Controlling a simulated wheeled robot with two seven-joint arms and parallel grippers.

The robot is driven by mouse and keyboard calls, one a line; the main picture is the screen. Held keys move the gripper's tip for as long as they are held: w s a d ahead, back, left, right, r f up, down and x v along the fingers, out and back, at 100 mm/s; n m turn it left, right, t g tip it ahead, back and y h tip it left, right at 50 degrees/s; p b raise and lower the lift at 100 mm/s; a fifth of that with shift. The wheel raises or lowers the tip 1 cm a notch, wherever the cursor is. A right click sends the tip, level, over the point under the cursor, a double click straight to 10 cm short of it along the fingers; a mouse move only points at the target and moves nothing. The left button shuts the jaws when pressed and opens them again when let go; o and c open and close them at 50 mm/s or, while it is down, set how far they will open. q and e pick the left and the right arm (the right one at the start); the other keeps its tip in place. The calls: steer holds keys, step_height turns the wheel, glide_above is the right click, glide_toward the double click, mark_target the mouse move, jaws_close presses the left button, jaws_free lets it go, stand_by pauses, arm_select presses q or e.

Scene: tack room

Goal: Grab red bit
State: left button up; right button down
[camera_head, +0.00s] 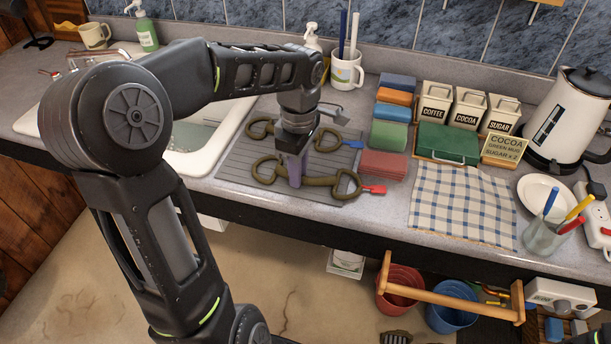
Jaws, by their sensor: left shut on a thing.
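The red bit (321,181) is a brass-coloured bar with a ring at each end and a red tag at its right end. It lies at the front of a grey mat (231,185) on the counter. My left gripper (294,181) points down over its bar and is shut on it. The gripper hides part of the bar, and I cannot tell whether the bit is clear of the mat. A similar bit with a blue tag (327,142) lies just behind, partly hidden by my wrist. My right gripper is not in view.
A sink (207,157) is left of the mat. Stacked coloured cloths (383,164), a green box (446,143), canisters (468,107) and a kettle (572,115) stand to the right. A white mug (346,72) holding tall sticks is behind. A checked cloth (462,205) lies at the front right.

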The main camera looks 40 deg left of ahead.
arm_select(q)
jaws_close()
stand_by(0.8)
steer(key=shift+r, duration=0.1)
steer(key=shift+r, duration=0.2)
step_height(320, 180, up, 7)
steer(key=shift+r+b, duration=0.15)
steer(key=shift+b, duration=0.15)
step_height(320, 180, up, 2)
steer(key=p, duration=0.2)
steer(key=shift+r+p, duration=0.15)
steer(key=shift+p, duration=0.15)
